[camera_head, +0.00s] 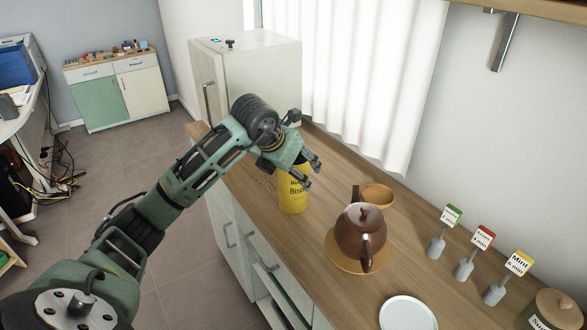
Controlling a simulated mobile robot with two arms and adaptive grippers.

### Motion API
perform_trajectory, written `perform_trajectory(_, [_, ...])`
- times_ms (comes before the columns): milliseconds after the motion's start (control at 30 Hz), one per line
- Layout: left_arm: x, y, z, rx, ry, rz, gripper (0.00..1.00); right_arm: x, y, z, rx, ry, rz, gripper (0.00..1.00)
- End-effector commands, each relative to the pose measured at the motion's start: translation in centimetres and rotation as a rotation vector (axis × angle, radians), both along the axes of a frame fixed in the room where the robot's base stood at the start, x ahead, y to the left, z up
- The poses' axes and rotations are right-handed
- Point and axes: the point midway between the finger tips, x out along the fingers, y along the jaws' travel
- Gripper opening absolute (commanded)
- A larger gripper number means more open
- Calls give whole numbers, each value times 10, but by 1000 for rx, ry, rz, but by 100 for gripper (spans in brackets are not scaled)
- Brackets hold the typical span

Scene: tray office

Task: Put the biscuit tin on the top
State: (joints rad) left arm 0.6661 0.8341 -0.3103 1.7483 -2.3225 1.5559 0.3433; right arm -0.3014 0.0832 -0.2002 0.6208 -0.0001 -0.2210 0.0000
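The biscuit tin (293,196) is a yellow cylinder with dark lettering. It stands upright on the wooden counter (330,247). My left gripper (313,173) is over the tin's upper part and hides its top. Its two fingers are spread apart and point down to the right; I see nothing clasped between them. Whether a finger touches the tin cannot be told. My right gripper is not in view.
A brown teapot (361,222) stands on a round wooden board right of the tin, with a wooden bowl (378,196) behind. A white plate (407,314), tea-label holders (465,269) and a jar (549,311) are farther right. A white fridge-like cabinet (262,75) stands behind my arm.

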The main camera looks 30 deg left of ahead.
Motion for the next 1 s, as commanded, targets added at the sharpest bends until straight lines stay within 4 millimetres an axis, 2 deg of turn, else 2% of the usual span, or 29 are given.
perform_trajectory(267, [0, 0, 0, 0, 0, 0, 77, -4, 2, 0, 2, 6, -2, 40])
perform_trajectory(433, [-3, 1, 8, 0, -3, 0, 77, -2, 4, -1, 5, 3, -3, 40])
perform_trajectory(567, [-16, 1, 26, 3, -4, -1, 77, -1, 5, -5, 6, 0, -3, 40])
perform_trajectory(800, [-43, 1, 71, 3, -5, 1, 77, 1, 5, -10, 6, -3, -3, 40])
perform_trajectory(1000, [-60, 0, 95, 1, -3, 0, 77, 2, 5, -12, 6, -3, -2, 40])
